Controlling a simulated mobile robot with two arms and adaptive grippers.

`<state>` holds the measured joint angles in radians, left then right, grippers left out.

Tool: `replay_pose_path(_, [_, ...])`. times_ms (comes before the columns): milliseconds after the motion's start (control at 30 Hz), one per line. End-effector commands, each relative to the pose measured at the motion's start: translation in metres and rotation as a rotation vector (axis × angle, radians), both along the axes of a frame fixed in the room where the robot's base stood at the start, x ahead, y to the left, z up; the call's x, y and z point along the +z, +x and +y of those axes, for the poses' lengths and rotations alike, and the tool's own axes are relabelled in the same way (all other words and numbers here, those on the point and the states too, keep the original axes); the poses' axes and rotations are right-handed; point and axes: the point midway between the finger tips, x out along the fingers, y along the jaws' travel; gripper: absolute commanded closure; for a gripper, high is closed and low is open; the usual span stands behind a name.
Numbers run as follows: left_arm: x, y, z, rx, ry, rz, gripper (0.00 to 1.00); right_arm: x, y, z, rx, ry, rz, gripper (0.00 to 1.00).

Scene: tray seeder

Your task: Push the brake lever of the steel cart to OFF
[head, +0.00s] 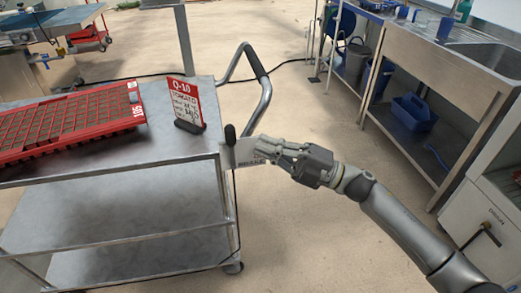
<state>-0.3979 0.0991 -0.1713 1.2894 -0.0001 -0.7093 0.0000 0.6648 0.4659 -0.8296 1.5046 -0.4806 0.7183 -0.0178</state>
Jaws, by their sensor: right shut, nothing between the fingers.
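The steel cart (130,160) stands at the left with two shelves. Its brake lever (230,134) has an upright black knob at the cart's right front corner. A pale plate marked BRAKE (246,151) sits beside the lever, partly covered by my fingers. My right gripper (262,148) is shut and empty, its fingertips over the plate and just right of the knob. I cannot tell whether the fingers touch the plate or lever. The lever's lower part and the rest of the plate's lettering are hidden or too small to read. My left gripper is out of view.
A red seed tray (134,124) and a red sign, Q-10 (185,100), stand on the cart top. The cart's bent handle (266,98) rises behind the gripper. A steel sink bench (436,75) with a blue caddy (412,113) stands right. Floor between is clear.

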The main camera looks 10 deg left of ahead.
Motion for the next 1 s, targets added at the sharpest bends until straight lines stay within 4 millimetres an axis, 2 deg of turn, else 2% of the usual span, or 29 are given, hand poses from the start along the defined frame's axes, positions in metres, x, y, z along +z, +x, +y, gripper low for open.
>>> replay_pose_path(33, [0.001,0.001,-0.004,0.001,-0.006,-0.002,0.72,-0.002,-0.001,-0.016,-0.006,-0.005,0.0,1.0])
replay_pose_path(200, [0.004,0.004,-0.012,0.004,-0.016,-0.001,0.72,-0.002,-0.008,-0.053,-0.004,-0.005,0.001,1.0])
replay_pose_path(400, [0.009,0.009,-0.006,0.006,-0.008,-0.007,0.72,-0.001,-0.012,-0.081,-0.003,-0.003,0.003,1.0])
replay_pose_path(600, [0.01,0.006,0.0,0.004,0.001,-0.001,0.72,0.0,-0.014,-0.09,-0.003,-0.002,0.001,1.0])
replay_pose_path(1000, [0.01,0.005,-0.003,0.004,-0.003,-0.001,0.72,0.0,-0.014,-0.09,-0.003,-0.002,0.001,1.0])
